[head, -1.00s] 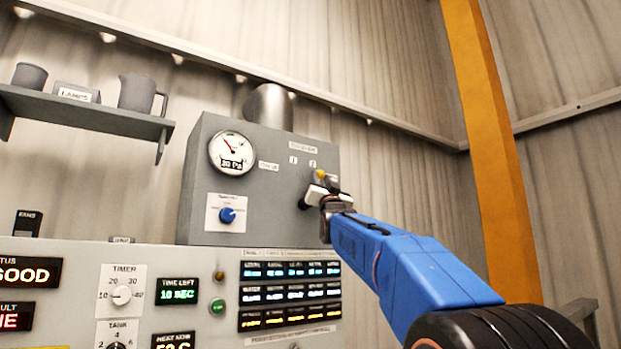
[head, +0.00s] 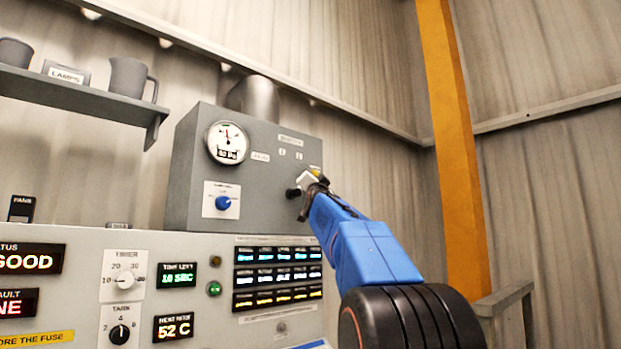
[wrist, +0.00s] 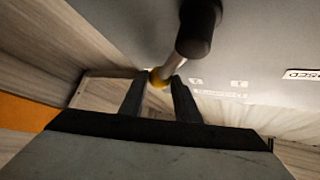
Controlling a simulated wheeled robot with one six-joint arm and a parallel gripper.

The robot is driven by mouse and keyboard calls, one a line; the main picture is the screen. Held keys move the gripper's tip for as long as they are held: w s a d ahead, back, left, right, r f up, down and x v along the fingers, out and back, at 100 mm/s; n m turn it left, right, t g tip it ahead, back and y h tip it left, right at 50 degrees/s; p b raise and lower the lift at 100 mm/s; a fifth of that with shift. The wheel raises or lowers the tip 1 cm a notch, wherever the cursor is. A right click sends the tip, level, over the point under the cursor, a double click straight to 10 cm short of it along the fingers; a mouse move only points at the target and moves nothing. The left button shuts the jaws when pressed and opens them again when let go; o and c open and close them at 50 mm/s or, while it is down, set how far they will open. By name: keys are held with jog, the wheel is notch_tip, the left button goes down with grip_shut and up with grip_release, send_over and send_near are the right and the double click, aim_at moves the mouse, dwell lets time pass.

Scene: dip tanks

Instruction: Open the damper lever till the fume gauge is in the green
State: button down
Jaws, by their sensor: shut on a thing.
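The damper lever is a rod with a yellow knob (head: 315,171) on the right of the grey wall box's face; its dark pivot (head: 292,193) is lower left of the knob. My gripper (head: 310,181) is shut on the lever at the knob. In the wrist view the yellow knob (wrist: 156,78) sits between my fingertips, with the pale rod running to the dark hub (wrist: 200,27). The round fume gauge (head: 227,142) is at the box's upper left. Its needle points nearly straight up; the readout looks like 80 Pa but is blurred.
A blue knob (head: 223,203) is below the gauge. A control panel (head: 205,240) with displays and dials stands in front. A shelf (head: 75,88) with mugs is at upper left. An orange post (head: 452,150) rises right of my arm.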

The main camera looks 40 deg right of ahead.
jog(key=c, duration=1.4)
grip_release()
jog(key=shift+d, duration=0.1)
jog(key=shift+o, duration=0.2)
jog(key=v, duration=1.7)
jog(key=shift+f, duration=0.2)
jog(key=shift+s, duration=0.1)
